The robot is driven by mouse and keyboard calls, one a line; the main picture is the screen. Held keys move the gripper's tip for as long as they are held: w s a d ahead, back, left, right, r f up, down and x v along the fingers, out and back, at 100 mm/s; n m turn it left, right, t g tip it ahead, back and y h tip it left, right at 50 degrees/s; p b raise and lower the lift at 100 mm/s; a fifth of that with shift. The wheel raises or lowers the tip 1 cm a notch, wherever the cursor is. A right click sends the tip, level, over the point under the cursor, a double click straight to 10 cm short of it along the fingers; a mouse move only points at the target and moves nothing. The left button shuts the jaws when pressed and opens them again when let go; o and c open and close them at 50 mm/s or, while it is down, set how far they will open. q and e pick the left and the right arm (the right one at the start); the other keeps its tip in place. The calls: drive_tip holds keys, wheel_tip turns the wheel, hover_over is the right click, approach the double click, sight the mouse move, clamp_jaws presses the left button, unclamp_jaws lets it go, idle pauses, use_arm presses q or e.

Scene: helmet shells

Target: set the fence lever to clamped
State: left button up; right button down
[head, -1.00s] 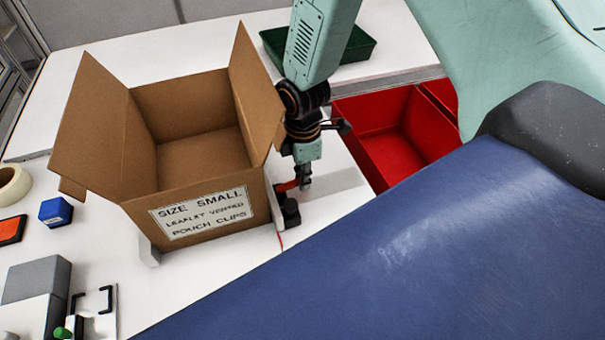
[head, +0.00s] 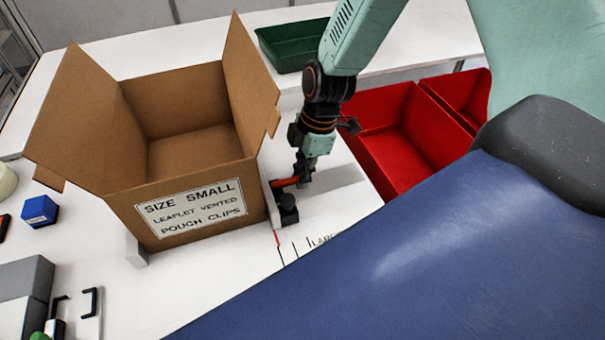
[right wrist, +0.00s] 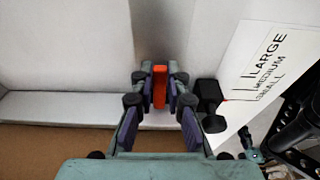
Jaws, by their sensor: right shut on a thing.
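The fence lever (head: 284,183) is a small orange-red handle beside the lower right side of the cardboard box, next to a black block (head: 288,209). It also shows in the right wrist view (right wrist: 159,87), upright in the picture between my fingers. My right gripper (head: 304,176) comes down from above and is shut on the lever; its two fingers stand on either side of it in the right wrist view (right wrist: 158,92). The fingertips are small and partly dark in the head view. My left gripper is not in view.
The open cardboard box (head: 205,212), labelled SIZE SMALL, stands close left of the lever. A printed size scale (right wrist: 262,65) reads LARGE, MEDIUM, SMALL. Red bins (head: 400,150) lie to the right, a green tray (head: 292,45) behind. A blue block (head: 40,211) sits left.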

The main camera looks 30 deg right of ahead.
drive_tip(key=c, duration=1.3)
unclamp_jaws()
drive_tip(key=shift+a, duration=0.15)
drive_tip(key=shift+r, duration=0.45)
drive_tip(key=v, duration=1.1)
drive_tip(key=shift+d+r, duration=0.1)
drive_tip(key=shift+d, duration=0.1)
